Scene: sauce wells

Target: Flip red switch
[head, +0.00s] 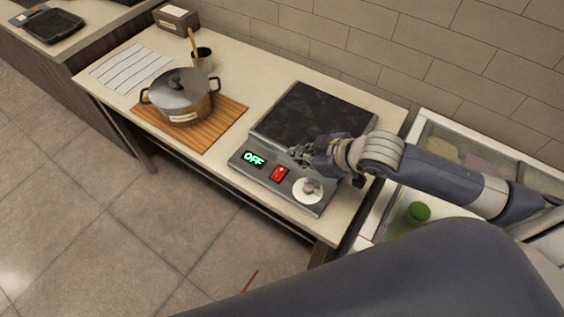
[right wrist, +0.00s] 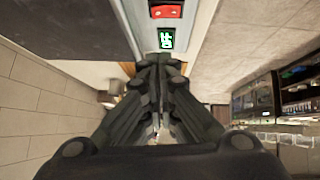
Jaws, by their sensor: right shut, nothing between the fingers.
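The red switch (head: 279,174) sits on the front panel of the hot plate (head: 268,131), between a display reading OFF (head: 254,159) and a white dial (head: 307,190). In the right wrist view the red switch (right wrist: 166,11) is at the top edge, with the green-lit display (right wrist: 166,39) below it. My right gripper (head: 296,152) is shut and empty. It is over the front part of the hot plate, behind the switch in the head view and apart from it in the wrist view. My left gripper is not in view.
A lidded pot (head: 180,95) stands on a wooden board (head: 222,125) left of the hot plate. A cup with a wooden utensil (head: 202,61), a striped cloth (head: 131,68) and a box (head: 176,19) are farther back. A glass-topped case (head: 484,147) is at right.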

